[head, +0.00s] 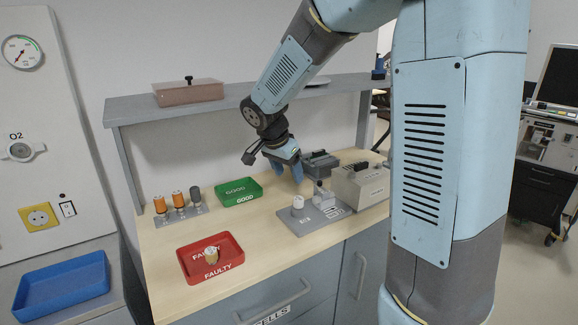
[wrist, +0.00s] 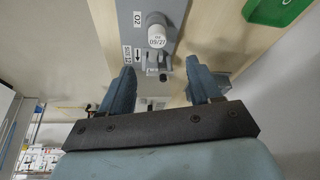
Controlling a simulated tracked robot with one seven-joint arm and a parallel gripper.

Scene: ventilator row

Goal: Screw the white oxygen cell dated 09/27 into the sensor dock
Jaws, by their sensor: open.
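The white oxygen cell (wrist: 157,38), labelled 09/27, stands upright on the grey sensor dock (wrist: 127,18), beside its O2 marking. In the head view the cell (head: 298,204) stands on the left part of the dock plate (head: 292,224). I cannot tell how far it is screwed in. My gripper (wrist: 160,72) is open and empty, with its blue fingers pointing toward the dock and the cell beyond the fingertips. In the head view my gripper (head: 288,174) is above the worktop, behind the cell and apart from it.
A rack (head: 183,218) holds orange and grey cells. A green GOOD tray (head: 238,192) sits behind. A beige device (head: 360,187) stands right of the dock, and a shelf (head: 230,97) runs above.

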